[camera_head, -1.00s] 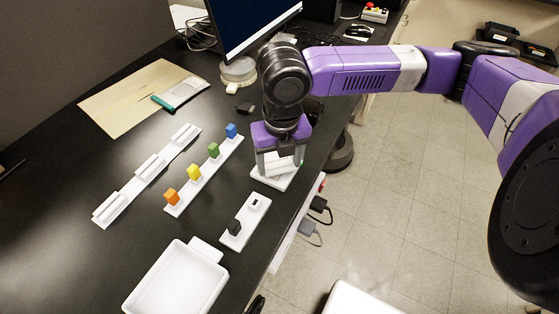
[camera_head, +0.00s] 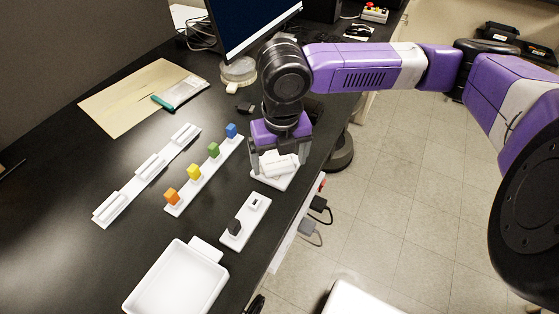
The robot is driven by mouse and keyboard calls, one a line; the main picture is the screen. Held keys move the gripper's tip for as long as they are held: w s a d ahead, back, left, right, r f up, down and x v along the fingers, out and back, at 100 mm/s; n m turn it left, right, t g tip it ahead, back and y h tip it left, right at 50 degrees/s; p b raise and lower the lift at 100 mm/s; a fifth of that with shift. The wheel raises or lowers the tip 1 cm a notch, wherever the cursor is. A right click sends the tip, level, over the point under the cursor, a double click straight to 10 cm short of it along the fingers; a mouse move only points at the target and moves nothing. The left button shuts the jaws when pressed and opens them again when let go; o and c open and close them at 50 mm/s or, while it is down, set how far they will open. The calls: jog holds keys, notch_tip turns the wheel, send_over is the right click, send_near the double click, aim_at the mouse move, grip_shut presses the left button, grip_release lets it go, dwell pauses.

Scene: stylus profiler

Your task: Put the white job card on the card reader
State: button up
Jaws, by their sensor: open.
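My gripper (camera_head: 280,158) is at the right edge of the black bench, pointing down with its fingers spread apart. Between and below the fingers is a small white card-like piece with faint marks, which looks like the white job card (camera_head: 279,165). It appears tilted and rests at or just over a flat white base, likely the card reader (camera_head: 272,183). The fingers hide part of both, so I cannot tell exactly how the card touches the base.
A strip with orange, yellow, green and blue blocks (camera_head: 204,178) lies left of my gripper. A slotted white rack (camera_head: 150,167), a small white plate with a dark block (camera_head: 245,222) and a white tray (camera_head: 215,258) are nearby. A monitor (camera_head: 250,25) stands behind.

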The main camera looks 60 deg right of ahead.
aim_at(281, 171)
notch_tip(281, 171, up, 11)
jog(key=shift+s+a, duration=0.35)
jog(key=shift+r, duration=0.1)
dwell(0.5)
